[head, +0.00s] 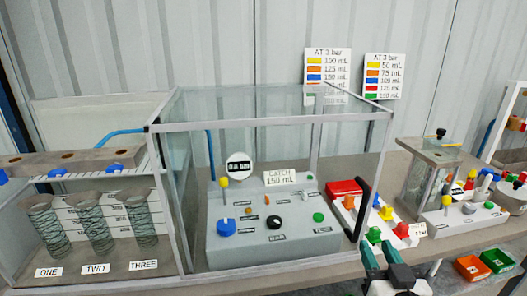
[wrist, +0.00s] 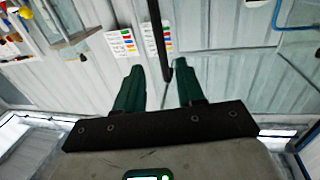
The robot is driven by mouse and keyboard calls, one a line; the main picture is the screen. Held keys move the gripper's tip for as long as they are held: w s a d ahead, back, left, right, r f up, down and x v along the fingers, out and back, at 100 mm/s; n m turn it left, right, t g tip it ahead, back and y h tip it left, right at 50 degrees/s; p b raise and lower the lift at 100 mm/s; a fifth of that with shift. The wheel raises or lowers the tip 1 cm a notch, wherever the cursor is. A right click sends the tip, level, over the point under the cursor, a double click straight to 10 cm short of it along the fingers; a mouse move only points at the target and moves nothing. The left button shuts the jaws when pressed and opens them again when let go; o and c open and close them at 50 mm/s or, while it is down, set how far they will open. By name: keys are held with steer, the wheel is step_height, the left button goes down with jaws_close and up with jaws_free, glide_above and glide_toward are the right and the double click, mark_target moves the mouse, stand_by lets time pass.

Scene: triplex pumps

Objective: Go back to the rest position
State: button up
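My gripper (head: 378,245) is at the lower right of centre in the head view, in front of the bench. Its two dark green fingers also show in the wrist view (wrist: 158,67), spread apart with no object clamped between them. A black bar handle (head: 361,208) stands at the right front of the clear glass enclosure (head: 270,121), just left of and above my fingertips. In the wrist view a dark bar (wrist: 157,38) runs down between the fingertips; whether it touches them I cannot tell.
Inside the enclosure is a grey control panel (head: 235,250) with knobs. Right are a white panel with coloured valves (head: 401,230), a clear pump box (head: 428,170), and red (head: 473,266) and green (head: 497,260) trays. Charts (head: 328,65) hang behind.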

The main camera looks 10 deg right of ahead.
steer(key=s+d+f+g+y, duration=0.1)
steer(key=s+f+g, duration=0.45)
steer(key=f, duration=0.35)
steer(key=s+f+g, duration=0.4)
steer(key=s+f, duration=0.2)
steer(key=f, duration=0.4)
steer(key=s+a+f+n+g+y, duration=0.1)
steer(key=s+f+g, duration=0.2)
steer(key=s, duration=0.5)
steer(key=s+a+f+g+y, duration=0.1)
steer(key=s+f+g, duration=0.3)
steer(key=s, duration=0.4)
steer(key=shift+s+a+n, duration=0.15)
steer(key=shift+a+n, duration=0.25)
